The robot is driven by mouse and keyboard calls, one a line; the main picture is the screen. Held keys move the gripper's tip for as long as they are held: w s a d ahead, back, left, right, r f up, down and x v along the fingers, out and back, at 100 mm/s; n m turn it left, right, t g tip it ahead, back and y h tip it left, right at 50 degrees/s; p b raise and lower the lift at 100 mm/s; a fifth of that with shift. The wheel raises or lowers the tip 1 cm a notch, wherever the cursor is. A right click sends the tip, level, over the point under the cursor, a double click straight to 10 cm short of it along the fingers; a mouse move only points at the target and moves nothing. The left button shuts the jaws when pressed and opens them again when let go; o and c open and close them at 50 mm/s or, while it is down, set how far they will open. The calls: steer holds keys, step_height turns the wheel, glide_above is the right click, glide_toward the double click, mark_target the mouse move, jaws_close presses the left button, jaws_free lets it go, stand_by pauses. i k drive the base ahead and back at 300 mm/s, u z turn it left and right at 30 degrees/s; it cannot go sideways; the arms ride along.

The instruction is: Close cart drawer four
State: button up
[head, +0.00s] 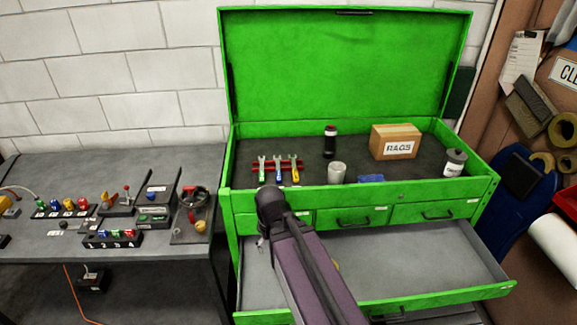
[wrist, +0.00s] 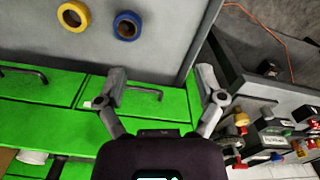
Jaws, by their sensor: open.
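The green tool cart (head: 222,190) stands with its lid up. A wide drawer (head: 430,255) below the row of small drawers is pulled far out; its number is too small to read. Its grey inside also shows in the wrist view (wrist: 170,35), with a yellow tape roll (wrist: 73,16) and a blue tape roll (wrist: 127,25) in it. My gripper (wrist: 160,76) is open and empty, its fingers spread above the drawer near one side wall. In the head view my arm hides most of the gripper and part of the drawer.
The small drawers (head: 350,217) above are shut. The cart top holds wrenches (head: 279,168), a RAGS box (head: 396,142) and cans. A grey bench (head: 60,240) with switches and levers stands close on the left. Blue chair-like gear (head: 522,200) is at right.

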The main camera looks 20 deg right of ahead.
mark_target(387, 269)
steer(key=z, duration=1)
steer(key=k, duration=0.5)
steer(key=z, duration=0.5)
steer(key=i, duration=0.5)
